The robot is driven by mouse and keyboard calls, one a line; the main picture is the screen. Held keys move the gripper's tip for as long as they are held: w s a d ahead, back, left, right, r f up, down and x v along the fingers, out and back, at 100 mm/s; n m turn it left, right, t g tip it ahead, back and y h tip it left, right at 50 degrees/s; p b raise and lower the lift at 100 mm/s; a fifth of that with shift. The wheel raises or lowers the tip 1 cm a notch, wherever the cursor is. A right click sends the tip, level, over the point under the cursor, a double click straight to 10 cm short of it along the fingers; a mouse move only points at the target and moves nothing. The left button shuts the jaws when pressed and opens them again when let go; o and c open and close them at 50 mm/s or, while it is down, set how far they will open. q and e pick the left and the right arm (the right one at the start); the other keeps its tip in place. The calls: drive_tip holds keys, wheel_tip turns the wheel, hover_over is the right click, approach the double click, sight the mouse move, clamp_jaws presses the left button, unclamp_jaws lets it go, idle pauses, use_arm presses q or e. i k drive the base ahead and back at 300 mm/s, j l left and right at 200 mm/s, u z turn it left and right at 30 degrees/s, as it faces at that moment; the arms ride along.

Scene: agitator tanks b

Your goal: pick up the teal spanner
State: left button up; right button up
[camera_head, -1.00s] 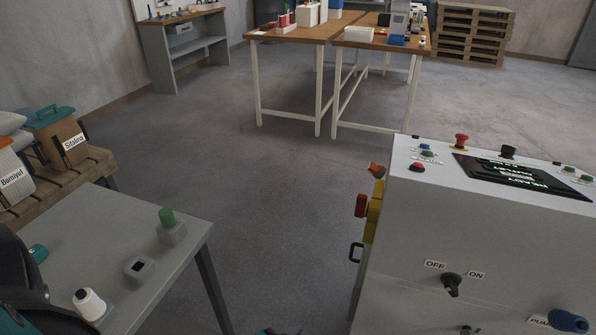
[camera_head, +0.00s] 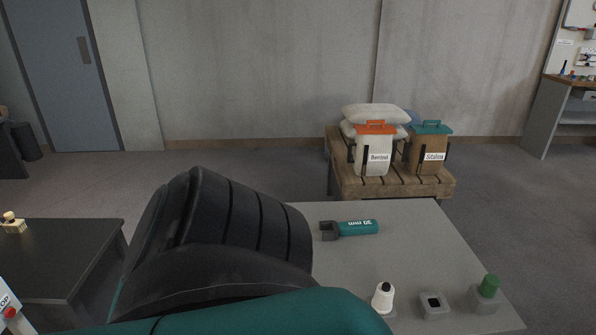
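The teal spanner (camera_head: 350,229) lies flat on the light grey table (camera_head: 420,249). Its dark open jaw points left and its teal handle, with white lettering, points right. A large black and teal part of my own arm fills the lower middle and covers the table's left part. The spanner lies just right of this arm part and is not covered by it. Neither gripper's fingers show in the view.
A white knob (camera_head: 383,296), a grey square socket (camera_head: 434,305) and a green-topped block (camera_head: 487,292) stand along the table's front right. Behind it, a wooden pallet stand (camera_head: 400,187) holds labelled containers and sacks. A dark table (camera_head: 60,245) stands at left.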

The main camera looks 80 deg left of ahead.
sight(365, 226)
drive_tip(key=u, duration=2.05)
drive_tip(key=l+u, duration=0.45)
drive_tip(key=k+l+u, duration=0.1)
drive_tip(key=u, duration=0.35)
drive_tip(key=k+l, duration=0.05)
drive_tip(key=l, duration=0.05)
